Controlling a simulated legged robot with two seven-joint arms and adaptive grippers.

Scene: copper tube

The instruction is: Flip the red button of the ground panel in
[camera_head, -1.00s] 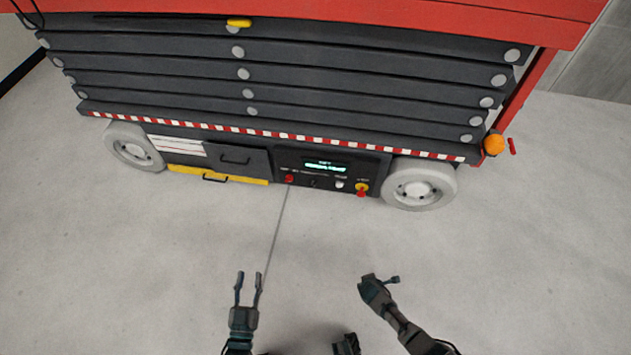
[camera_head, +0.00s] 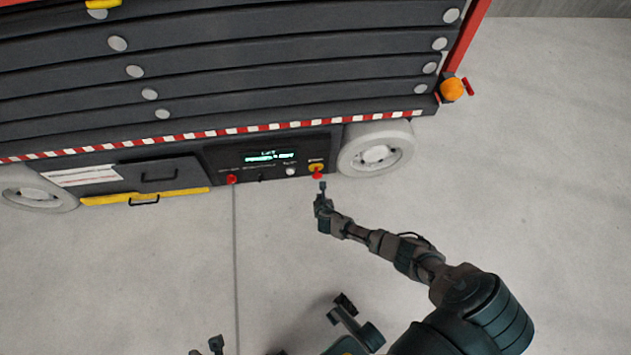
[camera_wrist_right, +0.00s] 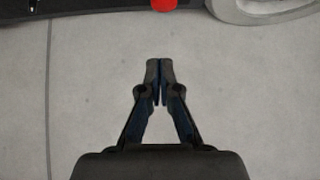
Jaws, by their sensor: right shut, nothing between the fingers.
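The dark ground panel (camera_head: 268,141) with a lit green display sits low on the lift. A red button (camera_head: 232,179) is at its lower left. Another red knob (camera_head: 317,176) hangs below a yellow piece at its lower right. My right gripper (camera_head: 322,184) is just below and slightly right of this knob, with a small apparent gap. In the right wrist view the gripper (camera_wrist_right: 160,64) is shut and empty. A red part (camera_wrist_right: 164,4) shows at the top edge, straight ahead of the fingertips. Dark parts at the head view's bottom edge may be my left gripper (camera_head: 207,348), mostly cut off.
A pale wheel (camera_head: 375,150) stands right of the panel, and another wheel (camera_head: 35,192) is at far left. A grey door with a handle (camera_head: 155,174) and a yellow bar (camera_head: 100,199) are left of the panel. The concrete floor (camera_head: 520,220) is clear.

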